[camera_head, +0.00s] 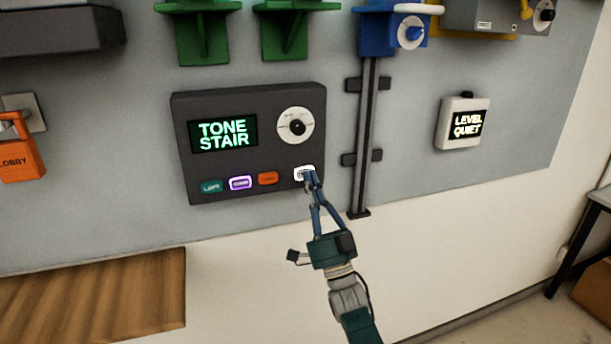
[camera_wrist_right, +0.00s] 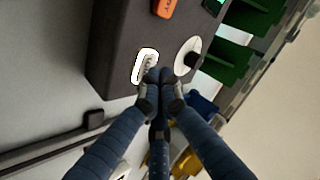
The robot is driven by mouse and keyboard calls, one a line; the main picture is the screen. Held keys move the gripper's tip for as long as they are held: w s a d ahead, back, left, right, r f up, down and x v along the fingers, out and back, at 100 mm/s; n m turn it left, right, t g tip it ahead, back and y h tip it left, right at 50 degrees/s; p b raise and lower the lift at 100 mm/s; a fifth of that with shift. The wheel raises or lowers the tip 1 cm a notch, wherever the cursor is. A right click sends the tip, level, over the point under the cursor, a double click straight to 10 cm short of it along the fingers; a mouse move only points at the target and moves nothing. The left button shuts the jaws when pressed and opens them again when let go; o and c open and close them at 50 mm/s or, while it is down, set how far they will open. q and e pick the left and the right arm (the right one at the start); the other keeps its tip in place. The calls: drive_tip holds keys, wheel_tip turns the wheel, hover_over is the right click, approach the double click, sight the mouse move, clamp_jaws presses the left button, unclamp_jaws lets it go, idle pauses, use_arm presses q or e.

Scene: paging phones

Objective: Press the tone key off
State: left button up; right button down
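A dark panel box (camera_head: 248,170) on the wall has a screen (camera_head: 223,134) reading "TONE STAIR" in green. Along its lower edge are a teal key (camera_head: 211,187), a purple-lit key (camera_head: 240,183), an orange key (camera_head: 268,178) and a white-lit key (camera_head: 302,173). I cannot read which key is marked tone. My right gripper (camera_head: 311,178) is shut and empty, with its tips at the white key and covering part of it. In the right wrist view the closed fingertips (camera_wrist_right: 160,82) are beside the glowing white key (camera_wrist_right: 145,66); contact cannot be told. My left gripper is not in view.
A round dial (camera_head: 296,126) sits above the white key. A dark vertical rail (camera_head: 364,140) stands just right of the box. A small box (camera_head: 463,123) reading "LEVEL QUIET" hangs farther right. Green brackets (camera_head: 203,35) are above, and a wooden surface (camera_head: 95,298) is lower left.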

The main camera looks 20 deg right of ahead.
drive_tip(key=shift+w, duration=0.4)
drive_tip(key=shift+s, duration=0.5)
drive_tip(key=s+p, duration=0.3)
drive_tip(key=s, duration=0.3)
drive_tip(key=shift+p, duration=0.3)
